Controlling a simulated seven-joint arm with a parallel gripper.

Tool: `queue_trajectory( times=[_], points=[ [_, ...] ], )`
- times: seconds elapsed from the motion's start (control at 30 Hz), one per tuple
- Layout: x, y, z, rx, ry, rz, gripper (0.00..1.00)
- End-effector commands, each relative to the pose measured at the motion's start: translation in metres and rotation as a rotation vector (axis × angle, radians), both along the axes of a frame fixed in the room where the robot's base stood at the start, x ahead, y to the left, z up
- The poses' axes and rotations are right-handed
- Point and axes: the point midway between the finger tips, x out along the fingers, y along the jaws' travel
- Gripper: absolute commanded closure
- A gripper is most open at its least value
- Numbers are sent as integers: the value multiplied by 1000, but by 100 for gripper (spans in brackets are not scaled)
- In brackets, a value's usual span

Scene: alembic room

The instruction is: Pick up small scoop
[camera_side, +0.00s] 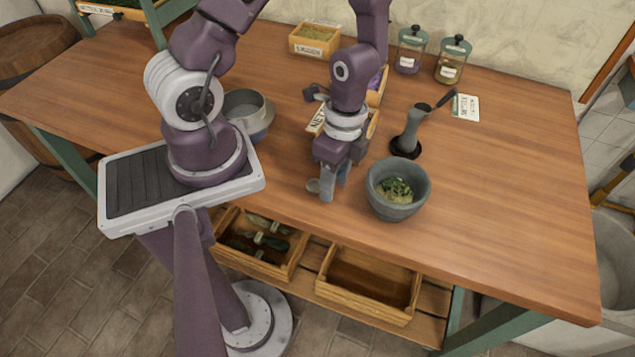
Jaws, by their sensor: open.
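My gripper (333,185) is open and points down, low over the wooden table (510,190), left of the stone mortar. A small round metal piece (313,186), which looks like the bowl of the small scoop, lies on the table at the left side of my fingertips. The rest of the scoop is hidden behind or between my fingers. I cannot tell whether the fingers touch it.
The grey mortar (379,203) with green herbs stands close on the right. Behind it is a dark stand (409,138) holding a grey pestle-like tool. A metal pot (248,108) is at left. Wooden boxes stand behind my gripper, glass jars (411,50) at the back. The table's right side is clear.

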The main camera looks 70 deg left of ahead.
Motion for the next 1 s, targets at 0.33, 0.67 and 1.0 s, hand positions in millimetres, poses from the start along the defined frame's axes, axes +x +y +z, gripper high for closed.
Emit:
queue_trajectory(
  times=[0.33,0.67,1.0],
  points=[
    [-1,0,-7,1,1,2,69],
    [-1,0,-7,1,1,2,100],
    [-1,0,-7,1,1,2,100]
  ],
)
